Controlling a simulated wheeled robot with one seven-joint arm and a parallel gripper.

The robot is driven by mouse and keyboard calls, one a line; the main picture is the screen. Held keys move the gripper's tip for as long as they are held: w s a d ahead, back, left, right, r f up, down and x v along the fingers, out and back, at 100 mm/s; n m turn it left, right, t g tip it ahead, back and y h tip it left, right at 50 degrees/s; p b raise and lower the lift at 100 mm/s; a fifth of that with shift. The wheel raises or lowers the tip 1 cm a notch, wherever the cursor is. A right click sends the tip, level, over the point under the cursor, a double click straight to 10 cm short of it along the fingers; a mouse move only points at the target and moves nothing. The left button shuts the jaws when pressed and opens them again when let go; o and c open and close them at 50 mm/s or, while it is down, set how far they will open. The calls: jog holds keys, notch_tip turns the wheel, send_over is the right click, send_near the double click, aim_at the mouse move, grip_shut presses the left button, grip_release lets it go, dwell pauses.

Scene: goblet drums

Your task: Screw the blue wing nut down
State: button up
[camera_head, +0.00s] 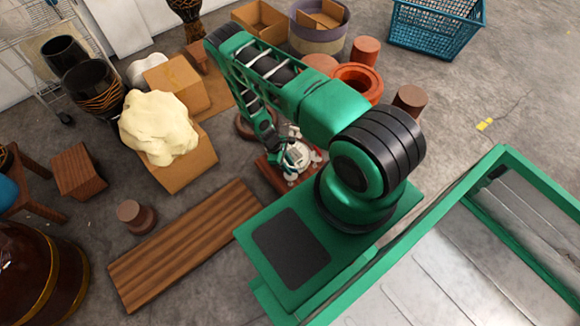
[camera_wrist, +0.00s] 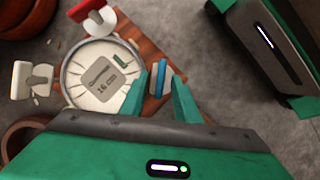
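The blue wing nut (camera_wrist: 159,79) is in the wrist view, at the right rim of a small round drum (camera_wrist: 85,83) whose pale head carries a "16 cm" label. My gripper (camera_wrist: 162,80) has its two green fingers apart, one on each side of the blue nut, with slight gaps seeming to show. Whether either finger touches it is hard to tell. A red wing nut (camera_wrist: 93,22) sits at the top of the rim and a white one (camera_wrist: 32,80) at the left. In the head view, the drum (camera_head: 298,155) shows beside my arm; the blue nut cannot be made out there.
The drum is over a reddish-brown wooden board (camera_wrist: 140,40). In the head view, a striped wooden plank (camera_head: 185,245) lies in front on the floor. Cardboard boxes with a cream lump (camera_head: 158,125) stand left, and an orange-red pot (camera_head: 358,82) stands behind my arm.

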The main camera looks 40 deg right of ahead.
jog(key=shift+s+f, duration=0.1)
jog(key=shift+f, duration=0.2)
grip_shut()
jog(key=shift+d, duration=0.3)
